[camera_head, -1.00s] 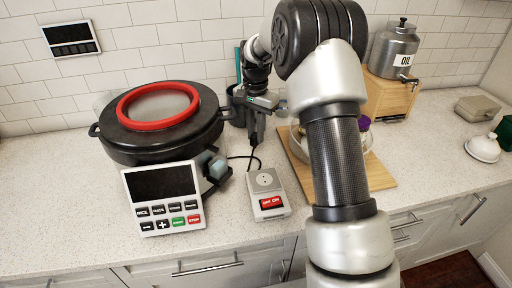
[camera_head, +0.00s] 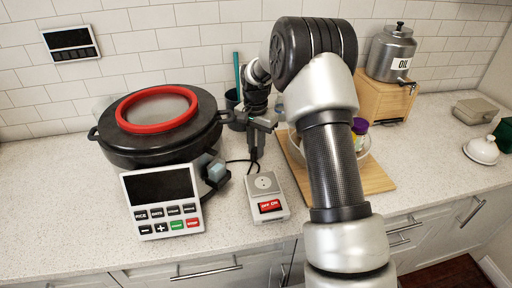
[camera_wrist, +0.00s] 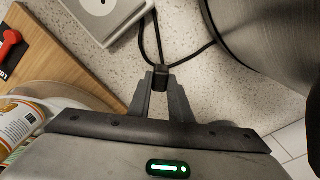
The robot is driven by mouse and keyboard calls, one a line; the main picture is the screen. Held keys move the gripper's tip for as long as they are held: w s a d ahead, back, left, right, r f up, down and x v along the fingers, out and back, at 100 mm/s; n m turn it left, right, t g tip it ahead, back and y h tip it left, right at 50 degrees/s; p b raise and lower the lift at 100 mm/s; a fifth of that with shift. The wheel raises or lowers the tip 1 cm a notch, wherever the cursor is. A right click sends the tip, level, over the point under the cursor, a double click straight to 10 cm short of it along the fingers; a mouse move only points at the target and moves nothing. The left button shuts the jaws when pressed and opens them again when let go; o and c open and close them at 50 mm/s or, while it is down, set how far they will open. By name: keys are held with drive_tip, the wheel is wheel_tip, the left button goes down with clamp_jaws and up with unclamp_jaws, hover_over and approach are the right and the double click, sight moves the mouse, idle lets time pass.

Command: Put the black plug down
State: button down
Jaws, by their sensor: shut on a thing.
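The black plug (camera_wrist: 160,78) is between the fingertips of my gripper (camera_wrist: 161,92) in the wrist view, with its black cord running away over the counter. In the head view my gripper (camera_head: 258,144) points down just behind the grey socket box (camera_head: 264,192), which has a red OFF/ON switch. The jaws are shut on the plug. The plug is low over the speckled counter; I cannot tell whether it touches. The socket box also shows at the top of the wrist view (camera_wrist: 104,14), apart from the plug.
A black cooker (camera_head: 160,148) with a red ring and a control panel (camera_head: 162,202) stands left. A wooden board (camera_head: 372,178) with a glass bowl lies right. A dark cup (camera_head: 234,105) stands behind my gripper. Bare counter (camera_head: 222,225) lies in front.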

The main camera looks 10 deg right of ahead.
drive_tip(key=shift+w+d+f, duration=0.1)
drive_tip(key=shift+f, duration=0.55)
drive_tip(key=c, duration=1.6)
unclamp_jaws()
drive_tip(key=shift+w+f, duration=0.2)
drive_tip(key=shift+w, duration=0.05)
drive_tip(key=shift+s+r, duration=0.1)
drive_tip(key=shift+r, duration=0.1)
